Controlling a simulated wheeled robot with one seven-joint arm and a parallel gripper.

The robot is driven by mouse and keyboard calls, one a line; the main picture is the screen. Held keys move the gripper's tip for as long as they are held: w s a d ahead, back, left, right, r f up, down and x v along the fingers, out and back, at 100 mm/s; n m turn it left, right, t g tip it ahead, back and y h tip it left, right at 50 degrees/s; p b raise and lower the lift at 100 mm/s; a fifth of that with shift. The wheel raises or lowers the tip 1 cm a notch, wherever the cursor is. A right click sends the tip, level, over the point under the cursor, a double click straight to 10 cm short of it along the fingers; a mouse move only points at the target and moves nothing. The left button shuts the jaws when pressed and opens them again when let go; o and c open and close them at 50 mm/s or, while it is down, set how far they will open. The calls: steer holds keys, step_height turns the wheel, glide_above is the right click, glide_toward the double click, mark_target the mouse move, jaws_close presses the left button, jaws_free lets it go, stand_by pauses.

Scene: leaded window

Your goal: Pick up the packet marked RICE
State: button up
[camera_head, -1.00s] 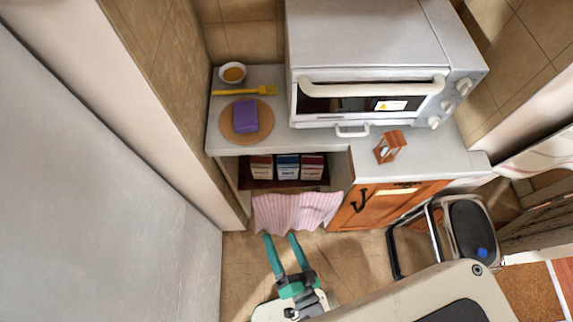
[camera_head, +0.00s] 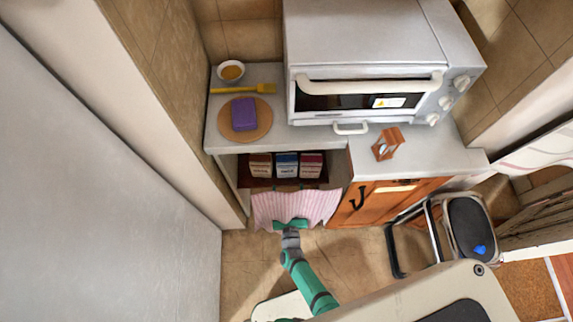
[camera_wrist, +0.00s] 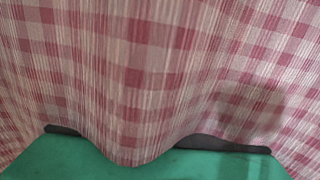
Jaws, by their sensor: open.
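Three packets stand side by side on the dark shelf under the counter in the head view: a beige one (camera_head: 261,165), a blue-topped one (camera_head: 287,165) and a dark red one (camera_head: 311,165). Their printing is too small to read, so I cannot tell which is marked RICE. A pink checked cloth (camera_head: 322,205) hangs in front, below the packets. My gripper (camera_head: 291,224) is open at the cloth's lower edge. In the wrist view the cloth (camera_wrist: 140,70) fills the picture and hides part of my green gripper (camera_wrist: 145,160); I cannot tell how firmly they touch.
The counter (camera_head: 315,138) above holds a toaster oven (camera_head: 365,55), an hourglass (camera_head: 387,144), a purple block (camera_head: 244,114) on a round board, a yellow brush (camera_head: 240,89) and a bowl (camera_head: 231,70). An orange cabinet door (camera_head: 380,208) and a step stool (camera_head: 470,225) stand right.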

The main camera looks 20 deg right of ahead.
mark_target(287, 170)
steer(key=shift+x, duration=5.4)
steer(key=shift+d+f, duration=0.1)
steer(key=c, duration=1.5)
steer(key=shift+c, duration=0.6)
